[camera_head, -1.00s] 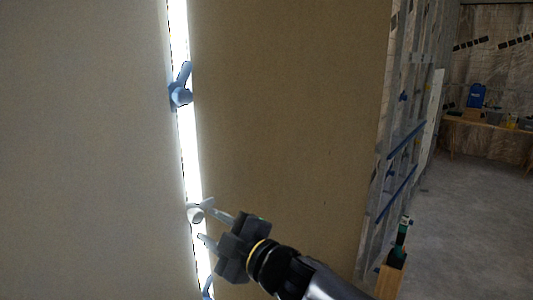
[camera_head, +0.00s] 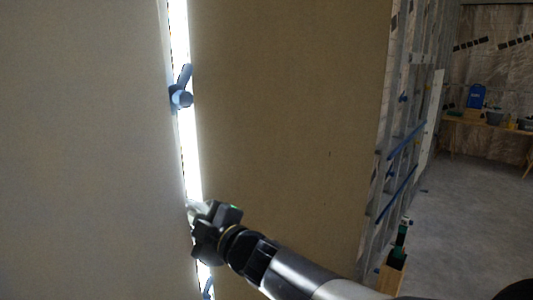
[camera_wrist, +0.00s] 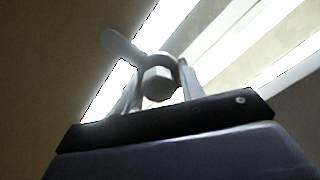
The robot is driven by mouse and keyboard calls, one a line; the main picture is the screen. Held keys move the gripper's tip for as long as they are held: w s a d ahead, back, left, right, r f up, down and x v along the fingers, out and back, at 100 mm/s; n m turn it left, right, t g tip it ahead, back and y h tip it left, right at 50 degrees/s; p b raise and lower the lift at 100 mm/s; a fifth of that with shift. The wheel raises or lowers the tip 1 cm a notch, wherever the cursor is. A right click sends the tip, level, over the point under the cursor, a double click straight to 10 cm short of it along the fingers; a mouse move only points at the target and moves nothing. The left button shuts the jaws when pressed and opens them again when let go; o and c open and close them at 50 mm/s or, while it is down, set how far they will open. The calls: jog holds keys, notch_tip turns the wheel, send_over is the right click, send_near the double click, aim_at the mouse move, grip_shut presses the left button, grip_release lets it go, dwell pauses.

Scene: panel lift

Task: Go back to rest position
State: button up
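My gripper (camera_head: 199,209) is at the lit gap between the two panels, in front of the middle clamp. In the wrist view its two fingers (camera_wrist: 160,88) stand apart on either side of the clamp's pale round knob (camera_wrist: 158,82), with the clamp's lever (camera_wrist: 120,45) sticking out to the upper left. Some space shows beside the knob, so the fingers look open around it. In the head view my gripper mostly hides this clamp. An upper blue clamp (camera_head: 181,97) sits higher on the gap. A lower blue clamp (camera_head: 207,288) shows below my gripper.
A pale panel (camera_head: 85,150) fills the left and a brown panel (camera_head: 290,120) the middle. To the right are metal studs with blue bars (camera_head: 397,195), a wooden box (camera_head: 390,272) and open grey floor (camera_head: 460,230). A workbench (camera_head: 490,130) stands at the back.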

jog(key=shift+s+d+f+n+b, duration=0.1)
jog(key=shift+n+b, duration=0.2)
jog(key=shift+n, duration=0.3)
jog(key=shift+s+d+f+n+b, duration=0.1)
jog(key=shift+n+b, duration=0.2)
jog(key=shift+n, duration=0.3)
jog(key=n+b, duration=0.3)
jog(key=n, duration=0.2)
jog(key=shift+a+f, duration=0.1)
jog(key=n+b, duration=0.2)
jog(key=n, duration=0.3)
jog(key=n+b, duration=0.1)
jog(key=n, duration=0.3)
jog(key=shift+w, duration=0.1)
jog(key=shift+b, duration=0.3)
